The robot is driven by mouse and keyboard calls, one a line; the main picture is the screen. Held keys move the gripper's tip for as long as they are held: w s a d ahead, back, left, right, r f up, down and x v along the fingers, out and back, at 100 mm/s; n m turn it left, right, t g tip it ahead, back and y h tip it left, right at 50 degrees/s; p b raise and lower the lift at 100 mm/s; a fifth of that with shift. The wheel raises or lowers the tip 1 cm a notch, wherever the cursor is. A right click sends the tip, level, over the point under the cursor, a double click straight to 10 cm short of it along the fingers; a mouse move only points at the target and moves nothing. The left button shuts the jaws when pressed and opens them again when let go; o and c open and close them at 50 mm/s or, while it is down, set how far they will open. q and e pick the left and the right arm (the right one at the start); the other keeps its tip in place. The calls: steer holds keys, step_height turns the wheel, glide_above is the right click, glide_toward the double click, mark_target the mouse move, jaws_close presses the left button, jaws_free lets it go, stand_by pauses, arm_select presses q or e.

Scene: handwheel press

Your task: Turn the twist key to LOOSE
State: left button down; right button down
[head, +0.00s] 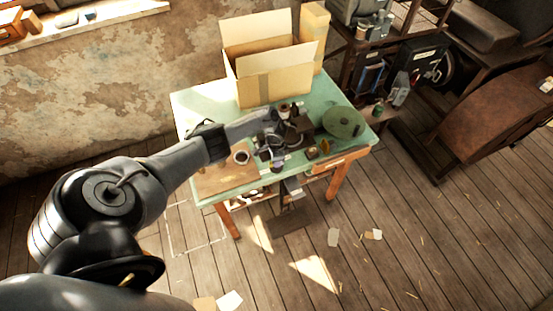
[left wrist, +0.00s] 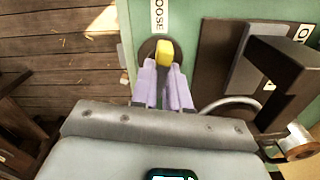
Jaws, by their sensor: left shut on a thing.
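The yellow twist key (left wrist: 165,52) stands on a dark round base (left wrist: 147,50) on the green surface near its edge. My right gripper is in neither view.
A dark bracket (left wrist: 285,75) rises close to the right of my left gripper. Open floor lies in front of the table.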

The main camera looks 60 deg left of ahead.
arm_select(q)
steer(key=shift+n+p, duration=0.35)
steer(key=shift+n, duration=0.75)
steer(key=c, duration=1.1)
jaws_free()
step_height(320, 180, up, 9)
steer(key=p, duration=0.4)
steer(key=shift+r, duration=0.95)
steer(key=shift+s+f, duration=0.1)
